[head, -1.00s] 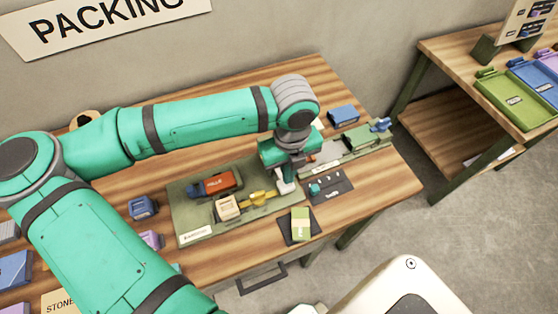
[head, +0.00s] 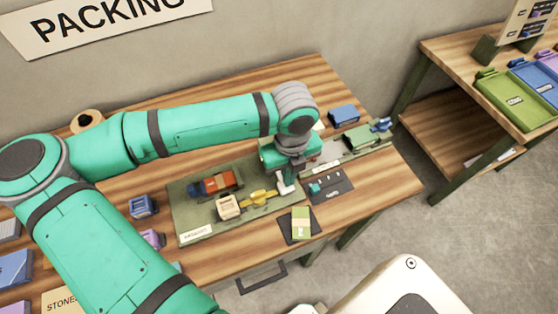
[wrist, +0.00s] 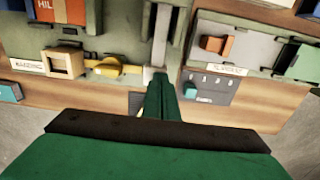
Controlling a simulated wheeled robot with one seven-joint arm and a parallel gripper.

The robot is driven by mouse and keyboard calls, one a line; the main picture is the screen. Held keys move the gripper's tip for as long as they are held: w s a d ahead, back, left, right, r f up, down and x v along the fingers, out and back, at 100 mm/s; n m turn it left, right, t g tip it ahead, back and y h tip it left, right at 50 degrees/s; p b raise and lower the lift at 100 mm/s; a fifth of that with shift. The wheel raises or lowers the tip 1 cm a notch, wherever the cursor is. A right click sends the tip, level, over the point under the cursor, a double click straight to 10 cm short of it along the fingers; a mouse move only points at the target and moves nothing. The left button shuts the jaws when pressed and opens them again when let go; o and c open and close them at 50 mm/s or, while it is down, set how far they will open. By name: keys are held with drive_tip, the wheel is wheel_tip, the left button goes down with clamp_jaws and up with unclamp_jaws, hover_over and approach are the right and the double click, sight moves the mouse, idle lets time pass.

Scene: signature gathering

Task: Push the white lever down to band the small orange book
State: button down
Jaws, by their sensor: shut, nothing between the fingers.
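The green banding station (head: 182,212) lies on the wooden table. An orange-red book with white lettering (head: 218,184) sits on its back part; its cut-off lower edge shows in the wrist view (wrist: 67,10). In the wrist view, the pale lever (wrist: 161,38) runs toward me at the station's right side. The lever's white end also shows in the head view (head: 286,186), below my wrist. My gripper (wrist: 163,88) is shut and empty, its fingertips close to the lever's near end. I cannot tell whether they touch. My wrist hides part of the lever in the head view.
A beige block (head: 229,206) and a yellow part (head: 262,197) sit on the station's front. A grey-green station (head: 345,153) stands at right, with a dark mat (head: 330,187) before it. A green booklet (head: 301,223) lies near the front edge.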

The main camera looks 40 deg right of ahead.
drive_tip(key=shift+w+r, duration=0.2)
drive_tip(key=shift+r, duration=2.8)
wheel_tip(320, 180, up, 3)
drive_tip(key=shift+s+r, duration=0.1)
drive_tip(key=shift+s, duration=0.05)
